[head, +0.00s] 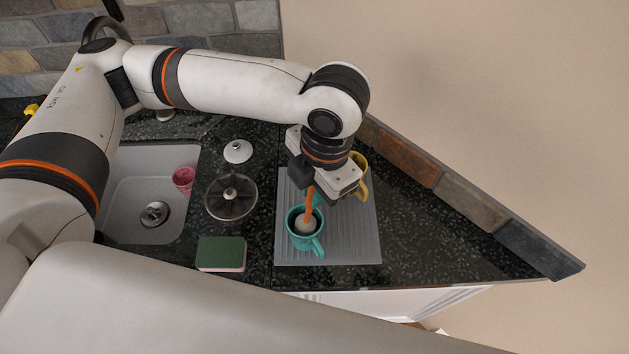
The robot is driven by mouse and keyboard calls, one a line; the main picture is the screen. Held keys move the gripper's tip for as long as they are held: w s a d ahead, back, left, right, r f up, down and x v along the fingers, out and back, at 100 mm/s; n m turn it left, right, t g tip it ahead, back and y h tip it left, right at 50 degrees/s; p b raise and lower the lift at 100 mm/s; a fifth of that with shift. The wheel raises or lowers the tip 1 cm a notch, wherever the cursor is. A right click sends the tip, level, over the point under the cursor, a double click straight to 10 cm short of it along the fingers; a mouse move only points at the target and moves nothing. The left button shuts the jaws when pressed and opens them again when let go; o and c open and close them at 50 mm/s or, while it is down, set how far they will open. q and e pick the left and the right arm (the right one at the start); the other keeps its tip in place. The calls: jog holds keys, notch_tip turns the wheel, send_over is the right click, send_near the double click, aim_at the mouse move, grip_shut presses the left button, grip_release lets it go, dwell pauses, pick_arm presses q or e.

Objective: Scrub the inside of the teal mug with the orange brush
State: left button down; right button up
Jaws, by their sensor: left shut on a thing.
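The teal mug (294,238) stands upright on a grey ridged mat, its handle toward the lower right. The orange brush (309,204) stands steeply, with its pale round head (305,225) at the mug's opening, within the rim as seen from above. I cannot tell whether the head touches the inner wall. My left gripper (312,187) is above the mug, shut on the brush's handle, and hides the top of it. My right gripper is not in view.
A yellow mug (364,190) stands behind my left gripper, partly hidden. The grey mat (360,245) has bare room at right. Left are a green sponge (221,252), a round dark rack (231,197), a white lid-like piece (238,151) and a sink (125,222) with a pink cup (184,179).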

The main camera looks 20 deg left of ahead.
pick_arm(q)
jog(key=shift+f, duration=0.9)
dwell(0.4)
